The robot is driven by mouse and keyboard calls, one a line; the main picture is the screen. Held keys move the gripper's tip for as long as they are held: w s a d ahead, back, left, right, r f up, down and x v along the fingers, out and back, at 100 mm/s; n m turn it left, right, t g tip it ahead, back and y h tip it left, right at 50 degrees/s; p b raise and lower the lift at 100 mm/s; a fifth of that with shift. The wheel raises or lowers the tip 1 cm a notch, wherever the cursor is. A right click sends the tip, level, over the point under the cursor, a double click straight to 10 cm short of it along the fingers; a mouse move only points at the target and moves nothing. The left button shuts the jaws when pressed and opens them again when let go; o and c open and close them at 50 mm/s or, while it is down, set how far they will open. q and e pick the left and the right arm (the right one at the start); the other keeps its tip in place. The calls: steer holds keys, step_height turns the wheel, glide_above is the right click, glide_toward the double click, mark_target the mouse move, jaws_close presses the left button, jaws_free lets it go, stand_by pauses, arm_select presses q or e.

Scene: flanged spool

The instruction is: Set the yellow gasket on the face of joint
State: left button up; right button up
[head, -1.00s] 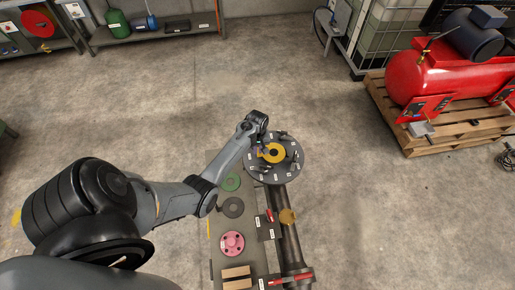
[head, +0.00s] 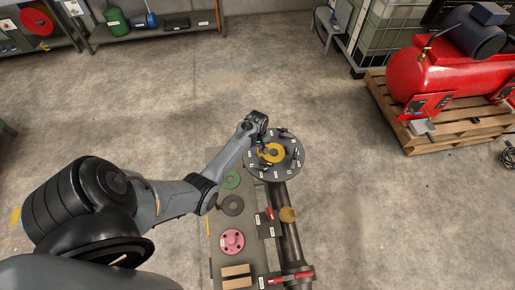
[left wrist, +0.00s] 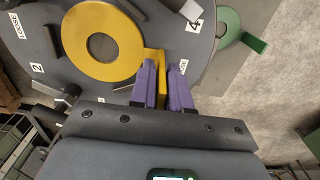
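The yellow gasket (head: 279,157) is a flat ring with a tab, over the grey round face of the joint (head: 286,174). In the left wrist view the gasket (left wrist: 76,42) lies flat against or just above the face (left wrist: 45,72); I cannot tell if it touches. Its tab stands between the purple fingers of my left gripper (left wrist: 164,78), with a finger against each side. In the head view the left gripper (head: 262,147) is at the gasket's upper left and partly hidden by my wrist. My right gripper is not in view.
Several dark bolts and number labels stand around the face. A bench beside the pipe (head: 289,238) holds a green gasket (head: 231,181), a dark ring (head: 232,206), a pink flange (head: 232,242) and wooden blocks (head: 236,271). A red compressor (head: 440,80) on a pallet is far right.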

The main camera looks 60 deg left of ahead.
arm_select(q)
steer(key=o, duration=0.4)
step_height(320, 180, up, 11)
steer(key=shift+f, duration=0.1)
stand_by(0.5)
